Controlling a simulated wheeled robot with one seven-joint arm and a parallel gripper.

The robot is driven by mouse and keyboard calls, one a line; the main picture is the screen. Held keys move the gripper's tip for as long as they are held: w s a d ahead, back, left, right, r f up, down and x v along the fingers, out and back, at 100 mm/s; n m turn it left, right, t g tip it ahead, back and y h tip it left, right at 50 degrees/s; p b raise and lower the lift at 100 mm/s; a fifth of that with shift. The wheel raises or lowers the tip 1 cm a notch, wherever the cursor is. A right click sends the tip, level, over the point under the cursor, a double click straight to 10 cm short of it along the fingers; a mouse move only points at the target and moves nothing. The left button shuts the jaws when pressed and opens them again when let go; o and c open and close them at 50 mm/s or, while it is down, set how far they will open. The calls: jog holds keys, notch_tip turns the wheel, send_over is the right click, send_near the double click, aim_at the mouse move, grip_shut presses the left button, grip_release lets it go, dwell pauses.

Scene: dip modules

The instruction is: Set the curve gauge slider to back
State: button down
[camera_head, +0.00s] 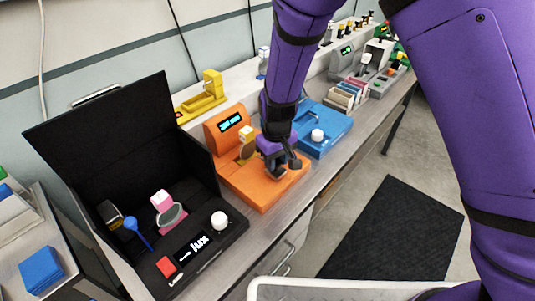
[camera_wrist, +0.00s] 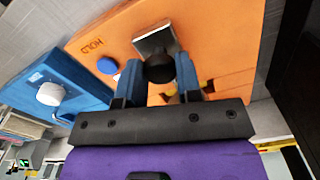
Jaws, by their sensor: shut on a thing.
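The orange module (camera_head: 265,195) stands on the bench with a lit display (camera_head: 230,122) on its raised back part. I take it to be the curve gauge, but no such name is legible. In the wrist view, a dark round knob (camera_wrist: 160,69) sits by a metal plate (camera_wrist: 153,38) on the orange top. My gripper (camera_head: 277,168) is low over the module's front right part. In the wrist view its blue fingers (camera_wrist: 158,76) stand on either side of the knob, shut on it. The knob's lower part and its track are hidden.
A blue module (camera_head: 330,125) with a white knob stands close at the right. A black open-lidded box (camera_head: 110,140) with a white knob is at the left. A yellow device (camera_head: 205,98) is behind. A blue button (camera_wrist: 107,66) is near the metal plate.

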aim_at(280, 164)
jog(key=shift+s+d, duration=0.4)
jog(key=shift+d, duration=0.1)
jog(key=c, duration=0.8)
grip_release()
jog(key=shift+d, duration=0.1)
jog(key=shift+r, duration=0.1)
notch_tip(280, 164, up, 11)
jog(key=shift+f, duration=0.15)
